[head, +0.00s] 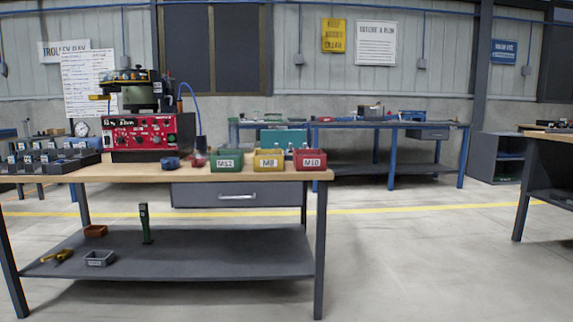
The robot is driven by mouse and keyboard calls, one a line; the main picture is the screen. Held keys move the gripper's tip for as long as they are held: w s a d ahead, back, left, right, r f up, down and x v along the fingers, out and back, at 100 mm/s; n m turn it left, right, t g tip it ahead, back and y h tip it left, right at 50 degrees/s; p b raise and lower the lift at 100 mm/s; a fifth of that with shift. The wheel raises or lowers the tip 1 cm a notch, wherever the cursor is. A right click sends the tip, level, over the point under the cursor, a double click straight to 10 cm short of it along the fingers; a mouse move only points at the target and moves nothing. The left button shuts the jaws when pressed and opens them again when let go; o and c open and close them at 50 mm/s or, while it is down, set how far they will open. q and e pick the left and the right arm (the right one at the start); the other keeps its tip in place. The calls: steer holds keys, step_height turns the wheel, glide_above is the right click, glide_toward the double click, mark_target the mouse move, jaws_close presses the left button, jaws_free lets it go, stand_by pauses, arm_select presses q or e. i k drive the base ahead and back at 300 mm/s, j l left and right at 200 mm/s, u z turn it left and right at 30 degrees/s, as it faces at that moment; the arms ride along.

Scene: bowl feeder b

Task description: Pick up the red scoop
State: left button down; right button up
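A small red object (198,160), which looks like the red scoop, lies on the wooden tabletop (130,173) of the near workbench. It sits between a small blue object (171,163) and the green bin (227,162) marked M12. It is too small for me to make out its handle or which way it points. Neither of my grippers shows in the head view.
A red-fronted control box (146,135) with a bowl feeder (135,97) on top stands left of the scoop. A yellow bin (269,161) and a red bin (310,161) stand right of the green one. The floor (430,260) to the right is clear.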

mark_target(196, 162)
steer(key=u, duration=0.6)
steer(key=l+u, duration=0.1)
steer(key=u, duration=1.15)
steer(key=l+u, duration=0.15)
steer(key=u, duration=1.75)
steer(key=k+u, duration=0.1)
steer(key=u, duration=0.5)
steer(key=l+u, duration=0.1)
steer(key=u, duration=0.55)
steer(key=z, duration=4.45)
steer(key=i+u, duration=0.1)
steer(key=i, duration=0.15)
steer(key=l, duration=0.05)
